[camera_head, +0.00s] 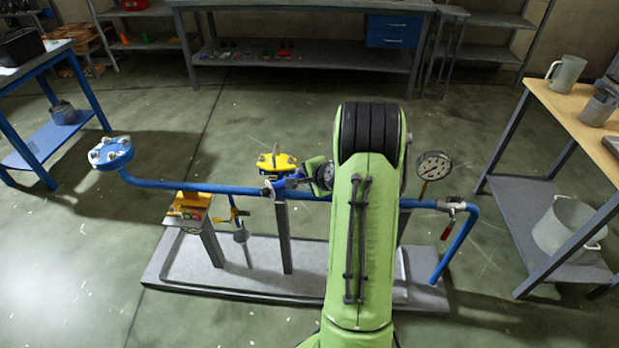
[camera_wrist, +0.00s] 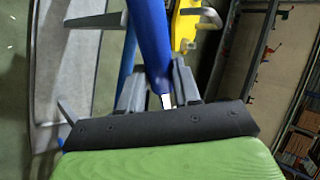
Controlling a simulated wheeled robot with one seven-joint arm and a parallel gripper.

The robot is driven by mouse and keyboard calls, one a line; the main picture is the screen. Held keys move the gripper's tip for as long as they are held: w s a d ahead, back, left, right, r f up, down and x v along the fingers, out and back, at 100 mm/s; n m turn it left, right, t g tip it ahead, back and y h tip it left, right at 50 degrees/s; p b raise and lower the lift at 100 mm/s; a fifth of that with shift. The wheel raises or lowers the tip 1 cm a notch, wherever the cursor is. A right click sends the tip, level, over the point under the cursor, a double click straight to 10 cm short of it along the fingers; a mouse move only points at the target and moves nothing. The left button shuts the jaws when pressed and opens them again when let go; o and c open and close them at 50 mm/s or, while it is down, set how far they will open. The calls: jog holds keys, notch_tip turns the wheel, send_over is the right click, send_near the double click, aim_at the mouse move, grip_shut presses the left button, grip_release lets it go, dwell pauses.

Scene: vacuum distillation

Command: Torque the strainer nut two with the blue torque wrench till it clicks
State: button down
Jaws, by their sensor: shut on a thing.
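The yellow strainer cover (camera_head: 277,161) is on the blue pipe line, left of my arm in the head view; part of it shows at the top of the wrist view (camera_wrist: 186,26). Small grey nuts sit on it, but I cannot tell which is nut two. My gripper (camera_wrist: 158,84) is shut on the blue torque wrench (camera_wrist: 150,35), whose blue shaft runs up between the fingers. The wrench's head is out of the wrist view, so its seat on a nut cannot be seen. In the head view my gripper (camera_head: 288,184) is beside the strainer, partly hidden by my arm.
The blue pipe (camera_head: 185,187) runs left to a bolted blue flange (camera_head: 110,153). A gauge (camera_head: 434,166) and a red-handled valve (camera_head: 447,228) stand right of my arm. A small stand (camera_head: 205,235) is front left.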

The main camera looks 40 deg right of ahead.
jog(key=shift+w+r, duration=0.1)
jog(key=shift+w, duration=0.2)
jog(key=shift+d, duration=0.1)
jog(key=shift+w+d+m+h+p, duration=0.15)
jog(key=shift+w+m+h+p, duration=0.15)
jog(key=shift+w+m+h, duration=0.25)
jog(key=shift+w+d+m+h+p, duration=0.15)
jog(key=shift+w+m+h+p, duration=0.1)
jog(key=shift+w+m+h, duration=0.3)
jog(key=shift+w, duration=0.1)
jog(key=shift+s+a+f+n+y+b, duration=0.1)
jog(key=shift+s+f+n+y+b, duration=0.1)
jog(key=shift+s+n+y+b, duration=0.55)
jog(key=shift+s+a+r, duration=0.1)
jog(key=shift+s+a, duration=0.05)
jog(key=shift+s, duration=0.45)
jog(key=s+n+y+b, duration=0.1)
jog(key=s+n, duration=0.1)
jog(key=shift+s+a+y+b, duration=0.1)
jog(key=shift+s+y+b, duration=0.2)
jog(key=shift+y+b, duration=0.05)
